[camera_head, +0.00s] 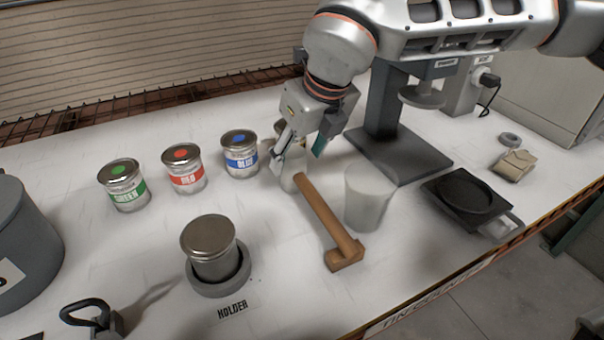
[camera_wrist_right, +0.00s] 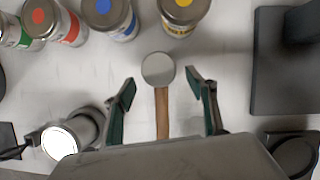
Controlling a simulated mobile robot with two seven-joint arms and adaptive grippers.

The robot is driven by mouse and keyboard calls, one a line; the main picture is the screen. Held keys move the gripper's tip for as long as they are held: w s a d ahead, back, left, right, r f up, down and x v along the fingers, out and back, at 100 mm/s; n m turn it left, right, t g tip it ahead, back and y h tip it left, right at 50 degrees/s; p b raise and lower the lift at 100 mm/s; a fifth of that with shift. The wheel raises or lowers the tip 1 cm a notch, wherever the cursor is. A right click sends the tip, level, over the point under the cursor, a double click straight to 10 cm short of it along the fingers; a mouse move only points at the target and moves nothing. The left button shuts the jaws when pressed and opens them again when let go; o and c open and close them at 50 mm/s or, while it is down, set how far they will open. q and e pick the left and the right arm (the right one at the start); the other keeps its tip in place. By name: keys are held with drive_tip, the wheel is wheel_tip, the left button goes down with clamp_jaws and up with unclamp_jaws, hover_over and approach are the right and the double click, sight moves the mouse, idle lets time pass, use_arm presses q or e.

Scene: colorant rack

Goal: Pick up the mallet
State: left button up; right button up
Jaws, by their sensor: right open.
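The mallet lies on the white bench, with a brown wooden handle (camera_head: 325,217) that ends in a short angled wooden piece near the front. Its pale grey head (camera_head: 289,174) is partly covered by my right gripper (camera_head: 299,155). In the right wrist view the mallet's round grey head (camera_wrist_right: 158,69) shows between and slightly beyond the fingertips, with the handle running back towards the palm. My right gripper (camera_wrist_right: 160,82) is open with green-padded fingers on either side of the mallet, apparently not touching it. My left gripper is not in view.
Green (camera_head: 124,185), red (camera_head: 184,168) and blue (camera_head: 240,154) cans stand left of the gripper; a yellow one (camera_wrist_right: 183,12) stands beyond the mallet head. A translucent cup (camera_head: 368,196) stands right of the handle. A lidded can (camera_head: 209,248) sits in a holder. A press stand (camera_head: 402,157) is behind.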

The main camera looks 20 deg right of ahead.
sight(294, 174)
drive_tip(key=shift+x, duration=0.95)
drive_tip(key=x, duration=0.4)
drive_tip(key=shift+s+d+f, duration=0.15)
drive_tip(key=shift+s+f, duration=0.1)
drive_tip(key=shift+f, duration=0.05)
drive_tip(key=shift+w+f, duration=0.1)
drive_tip(key=shift+f, duration=0.1)
drive_tip(key=c, duration=1.3)
drive_tip(key=shift+r, duration=0.6)
use_arm(q)
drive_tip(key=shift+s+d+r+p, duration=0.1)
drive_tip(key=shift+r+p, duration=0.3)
drive_tip(key=shift+p, duration=0.35)
use_arm(e)
drive_tip(key=shift+r, duration=9.5)
